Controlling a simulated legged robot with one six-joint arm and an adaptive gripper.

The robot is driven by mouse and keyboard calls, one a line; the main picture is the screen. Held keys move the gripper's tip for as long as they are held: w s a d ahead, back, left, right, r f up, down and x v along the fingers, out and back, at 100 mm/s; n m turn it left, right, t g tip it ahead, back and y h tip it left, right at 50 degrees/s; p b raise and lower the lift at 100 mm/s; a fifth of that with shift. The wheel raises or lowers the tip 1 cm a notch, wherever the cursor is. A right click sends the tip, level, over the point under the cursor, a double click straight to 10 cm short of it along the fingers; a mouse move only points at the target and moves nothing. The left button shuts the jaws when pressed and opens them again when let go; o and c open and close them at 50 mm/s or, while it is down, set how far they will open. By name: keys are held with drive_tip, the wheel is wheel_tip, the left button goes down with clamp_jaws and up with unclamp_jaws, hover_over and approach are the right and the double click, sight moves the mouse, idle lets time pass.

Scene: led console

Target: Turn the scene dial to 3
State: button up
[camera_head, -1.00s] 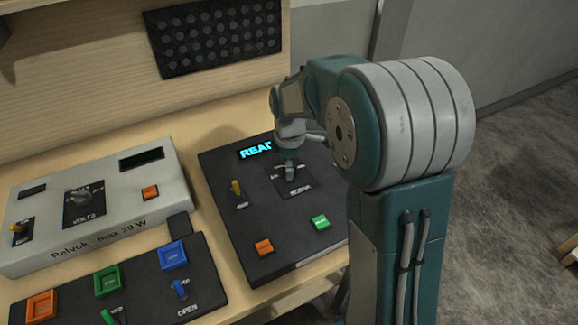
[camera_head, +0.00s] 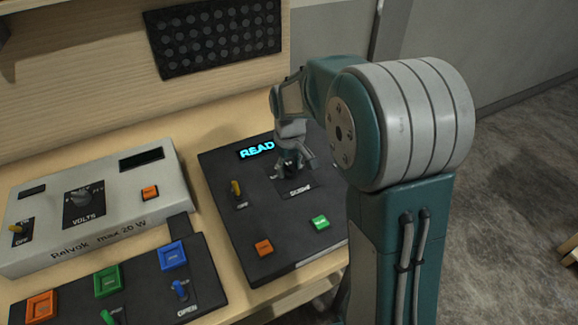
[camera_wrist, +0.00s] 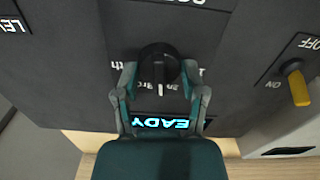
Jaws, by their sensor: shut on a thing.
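The scene dial is a round black knob with a pale pointer line, and it shows in the wrist view (camera_wrist: 160,60). The pointer faces the lit display, between printed labels that my fingers partly cover. My gripper (camera_wrist: 159,76) has one finger on each side of the knob and is shut on it. In the head view my gripper (camera_head: 292,168) is down on the dark console (camera_head: 225,215), above the SCENE label, and largely hides the dial.
An orange button (camera_head: 264,247) and a green button (camera_head: 320,222) lie nearer the front edge. A grey volts unit (camera_head: 120,215) and a dark button panel (camera_head: 140,285) stand to the left.

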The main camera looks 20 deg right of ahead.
sight(288, 166)
drive_tip(key=m, duration=0.6)
drive_tip(key=shift+s+f, duration=0.1)
drive_tip(key=shift+f, duration=0.05)
drive_tip(key=shift+m, duration=0.4)
drive_tip(key=o, duration=1.1)
drive_tip(key=shift+o, duration=0.2)
wheel_tip(288, 166, up, 12)
drive_tip(key=shift+a, duration=0.1)
